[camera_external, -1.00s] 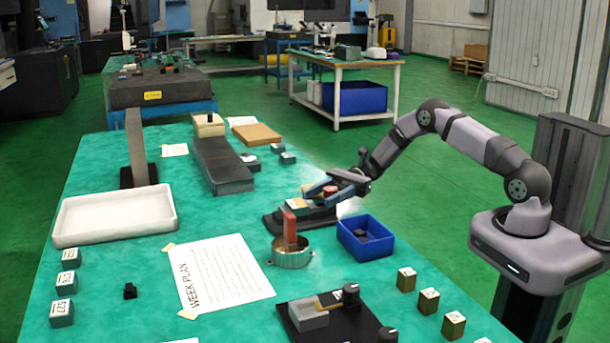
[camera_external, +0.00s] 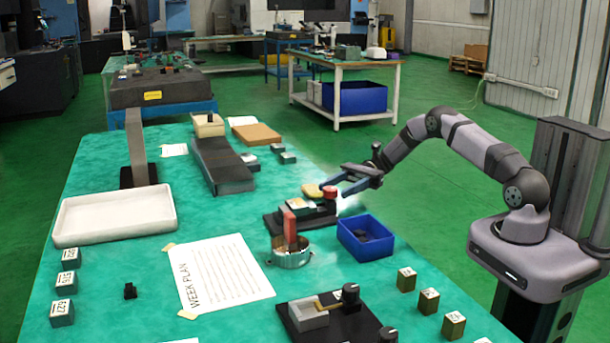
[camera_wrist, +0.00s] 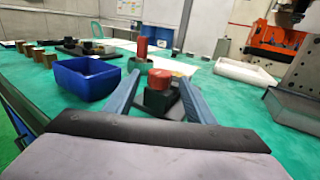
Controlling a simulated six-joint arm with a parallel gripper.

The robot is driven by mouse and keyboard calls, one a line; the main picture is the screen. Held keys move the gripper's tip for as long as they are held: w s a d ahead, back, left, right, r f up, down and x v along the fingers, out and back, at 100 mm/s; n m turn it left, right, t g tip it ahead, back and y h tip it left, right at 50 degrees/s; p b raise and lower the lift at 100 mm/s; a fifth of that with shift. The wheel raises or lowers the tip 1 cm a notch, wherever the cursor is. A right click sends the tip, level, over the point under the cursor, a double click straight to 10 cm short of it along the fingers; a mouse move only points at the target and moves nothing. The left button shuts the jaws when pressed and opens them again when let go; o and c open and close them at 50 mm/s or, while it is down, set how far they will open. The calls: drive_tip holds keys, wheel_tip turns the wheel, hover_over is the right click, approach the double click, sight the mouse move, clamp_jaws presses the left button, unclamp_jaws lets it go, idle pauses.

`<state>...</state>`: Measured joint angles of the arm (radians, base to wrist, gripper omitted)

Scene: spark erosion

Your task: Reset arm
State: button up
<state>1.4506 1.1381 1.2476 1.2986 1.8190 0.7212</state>
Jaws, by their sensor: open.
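My gripper (camera_external: 345,181) is open and empty in the external view, raised at the right edge of the green table. Its two blue-grey fingers (camera_wrist: 157,92) stand apart in the wrist view. Beyond and between them is a red round knob (camera_wrist: 160,79) on a dark device. In the external view this red knob (camera_external: 330,192) sits on a black-based fixture (camera_external: 290,222) just left of and below the gripper. I cannot tell from the external view exactly how far the fingertips are from the knob.
A blue bin (camera_external: 366,251) stands near the table's right edge, below my gripper. A round metal dish (camera_external: 291,260) with a red upright piece is left of it. A white tray (camera_external: 115,231), a week plan sheet (camera_external: 222,275) and several small labelled blocks lie around.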

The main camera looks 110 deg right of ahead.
drive_tip(key=shift+n+g+y, duration=0.4)
drive_tip(key=shift+n+g, duration=0.3)
drive_tip(key=shift+g, duration=0.2)
drive_tip(key=w+a+r+p, duration=0.1)
drive_tip(key=w+r, duration=0.1)
drive_tip(key=w+a+r+p, duration=0.2)
drive_tip(key=shift+w+a, duration=0.3)
drive_tip(key=w+a+n+g+p, duration=0.15)
drive_tip(key=a+n+g, duration=0.35)
drive_tip(key=a, duration=0.7)
drive_tip(key=w+a+n+g+p, duration=0.15)
drive_tip(key=a+n+g, duration=0.4)
drive_tip(key=a, duration=0.65)
drive_tip(key=s+a+r+n+g+h+p, duration=0.2)
drive_tip(key=s+a+n+h+p, duration=0.3)
drive_tip(key=n, duration=1.3)
drive_tip(key=s+a+g+h, duration=0.1)
drive_tip(key=s+a+h, duration=0.3)
drive_tip(key=s+a, duration=0.3)
drive_tip(key=shift+s+n, duration=0.35)
drive_tip(key=shift+s, duration=0.65)
drive_tip(key=shift+g, duration=0.25)
